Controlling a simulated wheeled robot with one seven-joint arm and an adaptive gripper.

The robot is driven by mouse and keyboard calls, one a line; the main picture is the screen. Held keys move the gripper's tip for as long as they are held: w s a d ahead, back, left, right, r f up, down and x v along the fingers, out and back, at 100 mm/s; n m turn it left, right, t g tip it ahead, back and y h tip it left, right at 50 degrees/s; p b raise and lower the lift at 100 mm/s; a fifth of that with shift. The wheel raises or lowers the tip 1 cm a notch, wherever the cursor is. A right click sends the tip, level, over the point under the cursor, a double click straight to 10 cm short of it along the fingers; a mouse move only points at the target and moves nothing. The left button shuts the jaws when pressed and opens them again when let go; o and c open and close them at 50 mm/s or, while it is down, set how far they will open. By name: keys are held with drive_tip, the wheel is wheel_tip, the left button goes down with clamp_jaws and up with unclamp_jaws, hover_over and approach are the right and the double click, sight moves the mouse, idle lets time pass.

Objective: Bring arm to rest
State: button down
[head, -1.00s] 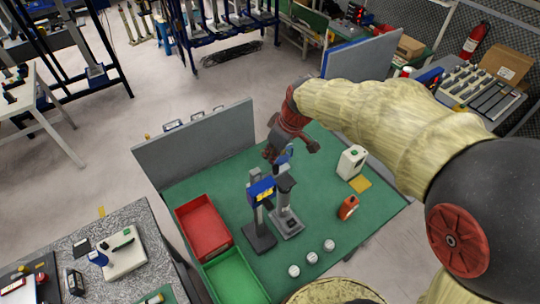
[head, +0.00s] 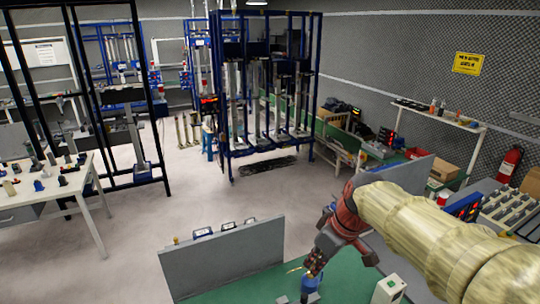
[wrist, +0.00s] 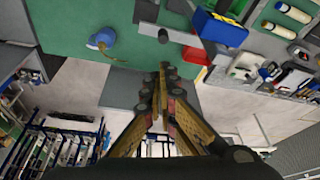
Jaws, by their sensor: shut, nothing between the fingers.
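My arm, in a pale yellow sleeve, reaches in from the right of the head view. Its red and dark wrist ends in my gripper (head: 308,282), low in the picture over the green table (head: 252,291). In the wrist view my gripper (wrist: 163,72) has its fingers together at the tips, with nothing between them. It points toward the table edge and the grey panel.
A grey panel (head: 222,256) stands along the table's far edge. A white box (head: 388,289) is right of my gripper. A blue object (wrist: 102,38) and a blue-and-yellow device (wrist: 220,28) show in the wrist view. Open floor (head: 215,195) lies beyond.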

drive_tip(key=s+d+f+m+t+h+b, duration=0.1)
drive_tip(key=s+f+m+b, duration=0.3)
drive_tip(key=s+f+b, duration=0.4)
drive_tip(key=s+d+f+m+t+h+b, duration=0.1)
drive_tip(key=s+d+f+m+b, duration=0.3)
drive_tip(key=s+f+b, duration=0.4)
drive_tip(key=s+b, duration=0.2)
drive_tip(key=s, duration=0.1)
drive_tip(key=shift+d+f+t+h, duration=0.3)
drive_tip(key=shift+f+t, duration=0.05)
drive_tip(key=shift+t, duration=0.05)
